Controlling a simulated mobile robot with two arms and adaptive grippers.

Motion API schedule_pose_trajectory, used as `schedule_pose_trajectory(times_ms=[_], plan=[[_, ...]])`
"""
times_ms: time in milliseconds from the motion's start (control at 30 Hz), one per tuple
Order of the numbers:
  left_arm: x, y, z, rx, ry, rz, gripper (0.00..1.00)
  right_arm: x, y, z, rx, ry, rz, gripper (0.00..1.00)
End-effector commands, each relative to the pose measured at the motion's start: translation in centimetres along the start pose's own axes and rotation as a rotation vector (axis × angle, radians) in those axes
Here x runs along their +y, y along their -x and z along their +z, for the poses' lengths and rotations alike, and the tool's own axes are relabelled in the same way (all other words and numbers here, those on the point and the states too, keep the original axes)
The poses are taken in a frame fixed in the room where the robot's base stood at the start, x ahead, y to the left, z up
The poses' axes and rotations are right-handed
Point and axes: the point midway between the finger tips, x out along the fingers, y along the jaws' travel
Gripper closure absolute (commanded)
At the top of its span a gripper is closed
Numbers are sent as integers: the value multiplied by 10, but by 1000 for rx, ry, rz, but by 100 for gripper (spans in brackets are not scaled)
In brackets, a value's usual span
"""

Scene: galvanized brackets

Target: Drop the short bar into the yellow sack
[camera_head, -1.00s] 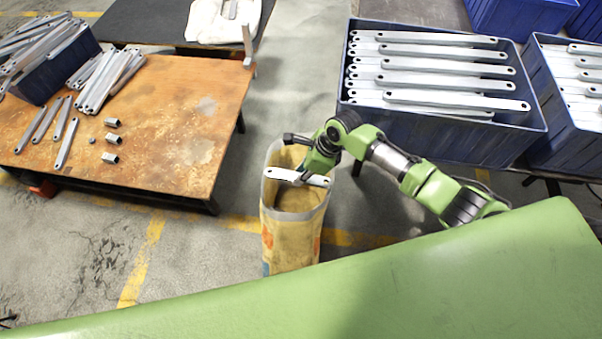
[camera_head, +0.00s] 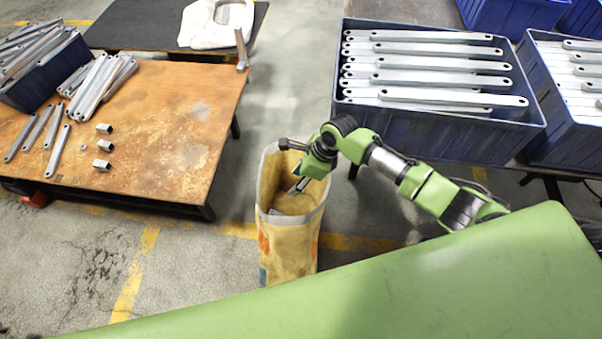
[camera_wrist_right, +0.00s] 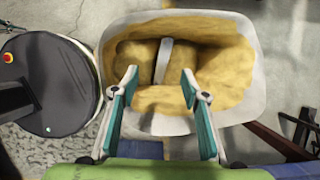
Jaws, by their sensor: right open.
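The yellow sack (camera_head: 290,245) stands upright and open on the floor, with a pale folded rim. The short bar (camera_wrist_right: 163,60), a light grey strip, lies inside the sack in the right wrist view, below my fingers and apart from them. In the head view the bar is mostly hidden by the sack wall and my gripper. My right gripper (camera_head: 298,186) points down over the sack mouth. In the right wrist view its two teal-padded fingers (camera_wrist_right: 160,88) are spread with nothing between them. My left gripper is not in view.
A rusty table (camera_head: 160,130) at left holds loose bars, several metal nuts and a blue bin (camera_head: 45,85). A blue crate of long bars (camera_head: 440,130) stands right of the sack, with another crate (camera_head: 565,140) beside it. Floor between table and sack is clear.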

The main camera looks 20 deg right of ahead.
Motion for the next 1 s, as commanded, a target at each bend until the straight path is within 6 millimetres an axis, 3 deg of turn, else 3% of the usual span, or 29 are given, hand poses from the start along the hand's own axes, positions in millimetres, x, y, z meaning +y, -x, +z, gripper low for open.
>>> schedule_pose_trajectory(times_ms=[600,1000], plan=[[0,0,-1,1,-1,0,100,-1,108,0,-2,1,-3,59],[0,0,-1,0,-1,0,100,-1,118,0,-2,0,-2,59]])
